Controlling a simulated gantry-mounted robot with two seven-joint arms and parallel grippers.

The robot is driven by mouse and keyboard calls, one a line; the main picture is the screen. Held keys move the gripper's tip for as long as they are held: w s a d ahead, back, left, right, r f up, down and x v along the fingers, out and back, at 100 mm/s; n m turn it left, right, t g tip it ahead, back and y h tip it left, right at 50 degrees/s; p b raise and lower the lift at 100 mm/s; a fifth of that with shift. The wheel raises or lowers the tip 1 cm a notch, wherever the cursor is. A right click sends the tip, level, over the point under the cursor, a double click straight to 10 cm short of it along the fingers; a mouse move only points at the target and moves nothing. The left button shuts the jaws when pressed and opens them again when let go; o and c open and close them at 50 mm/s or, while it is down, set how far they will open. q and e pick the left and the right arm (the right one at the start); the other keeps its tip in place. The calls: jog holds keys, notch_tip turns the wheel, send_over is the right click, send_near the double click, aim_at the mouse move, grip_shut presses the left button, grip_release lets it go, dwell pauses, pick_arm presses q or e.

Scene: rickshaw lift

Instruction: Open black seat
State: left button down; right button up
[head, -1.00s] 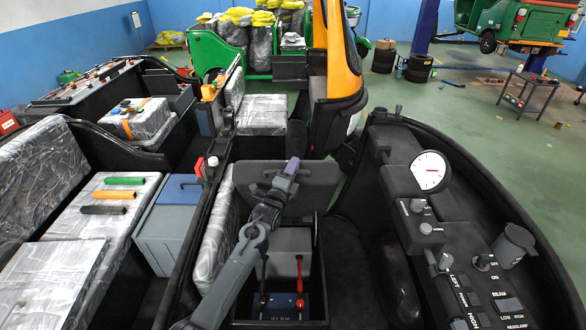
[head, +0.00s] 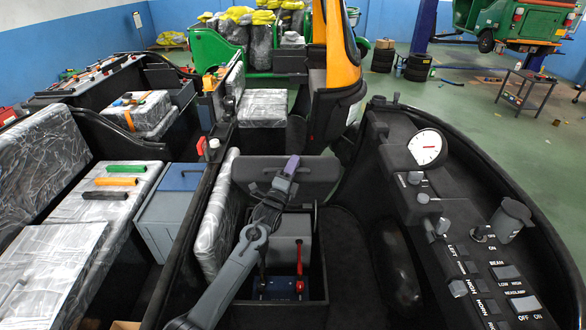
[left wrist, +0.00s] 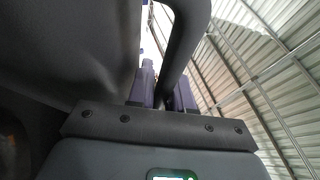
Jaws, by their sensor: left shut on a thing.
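The black seat (head: 315,172) is a dark panel standing raised at the back of an open compartment in the middle of the head view. The compartment below it is exposed, with a grey box and red and black levers inside. My left gripper (head: 288,167) is at the seat's upper edge, shut on its handle. In the left wrist view the purple fingers (left wrist: 165,92) close around a curved black handle bar (left wrist: 186,45), with the seat's dark surface (left wrist: 70,45) at left. My right gripper does not show.
A dashboard (head: 455,220) with a round gauge (head: 425,147) and switches stands at the right. A plastic-wrapped seat (head: 215,220) is left of the compartment. Further left is a blue-grey box (head: 170,215) beside a wrapped bench with coloured grips (head: 115,182).

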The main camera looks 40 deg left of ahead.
pick_arm(q)
jog(key=shift+w+a+r, duration=0.15)
jog(key=shift+w+r, duration=0.05)
jog(key=c, duration=1.5)
grip_release()
jog(key=shift+w, duration=0.1)
jog(key=shift+o, duration=0.5)
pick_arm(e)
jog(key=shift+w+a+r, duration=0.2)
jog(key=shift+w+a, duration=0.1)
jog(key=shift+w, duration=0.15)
pick_arm(q)
jog(key=shift+r, duration=0.6)
notch_tip(320, 180, up, 3)
jog(key=shift+f+p, duration=0.1)
jog(key=shift+p, duration=0.2)
jog(key=d+r, duration=0.7)
jog(key=d, duration=0.4)
jog(key=shift+d+p, duration=0.35)
jog(key=shift+p, duration=0.05)
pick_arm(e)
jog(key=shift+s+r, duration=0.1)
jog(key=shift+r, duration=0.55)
